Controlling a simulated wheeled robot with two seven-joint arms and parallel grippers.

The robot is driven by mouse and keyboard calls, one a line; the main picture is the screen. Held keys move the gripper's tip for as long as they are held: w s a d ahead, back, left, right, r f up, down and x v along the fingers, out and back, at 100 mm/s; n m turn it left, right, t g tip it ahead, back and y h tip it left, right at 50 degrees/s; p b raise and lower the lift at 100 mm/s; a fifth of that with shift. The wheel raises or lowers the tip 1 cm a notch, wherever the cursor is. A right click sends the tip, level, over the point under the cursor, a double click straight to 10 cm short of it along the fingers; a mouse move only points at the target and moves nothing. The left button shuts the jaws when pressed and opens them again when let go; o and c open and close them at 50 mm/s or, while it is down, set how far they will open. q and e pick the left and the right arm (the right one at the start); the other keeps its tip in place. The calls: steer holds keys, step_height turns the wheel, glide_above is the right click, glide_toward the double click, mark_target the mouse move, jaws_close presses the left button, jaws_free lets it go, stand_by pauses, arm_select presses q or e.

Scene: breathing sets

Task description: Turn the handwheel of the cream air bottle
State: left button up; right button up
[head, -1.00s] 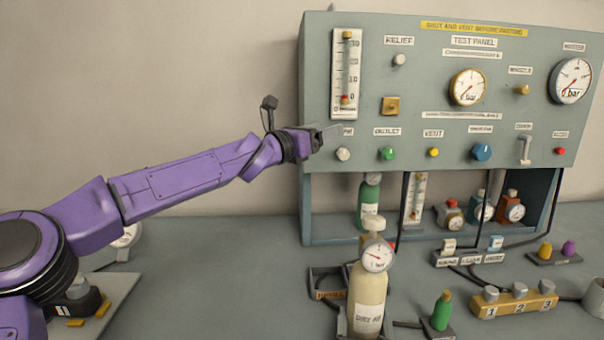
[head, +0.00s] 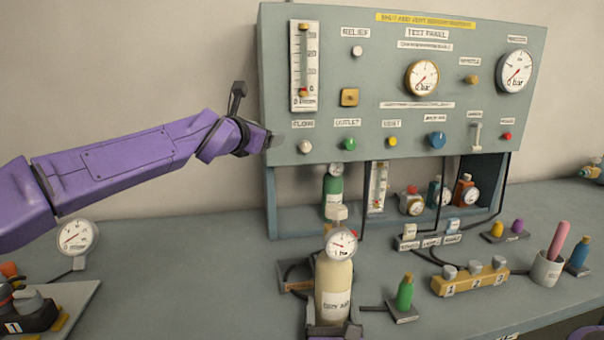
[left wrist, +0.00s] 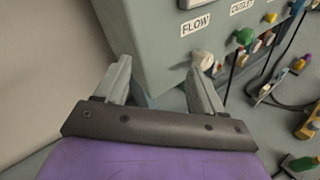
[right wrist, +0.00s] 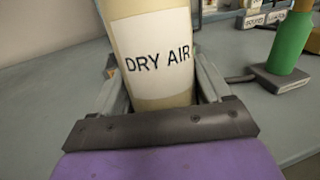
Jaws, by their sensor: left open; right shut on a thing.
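The cream air bottle (head: 333,283), labelled DRY AIR, stands upright in front of the test panel. It carries a round gauge (head: 341,243) and a pale handwheel (head: 338,213) on top. My right gripper (head: 334,326) is shut on the lower body of the bottle; the right wrist view shows its fingers on both sides of the cream body (right wrist: 152,55). My left gripper (head: 271,141) is open and empty at the panel's lower left corner, away from the handwheel. In the left wrist view its fingers (left wrist: 158,80) stand apart, the right one close to the white flow knob (left wrist: 202,62).
The grey panel (head: 375,75) with gauges and knobs stands behind the bottle. A small green bottle (head: 405,292) stands right of it, and a yellow numbered block (head: 470,281) farther right. A gauge on a stand (head: 76,238) is at left.

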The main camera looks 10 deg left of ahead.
arm_select(q)
steer(key=s+f+m+h, duration=0.2)
steer(key=s+m+h, duration=0.1)
steer(key=m, duration=0.6)
steer(key=m+g+h, duration=0.8)
steer(key=m+h, duration=0.1)
steer(key=m, duration=2.3)
glide_toward(343, 206)
steer(key=x, duration=1)
steer(key=shift+d+f, duration=0.1)
steer(key=c, duration=1)
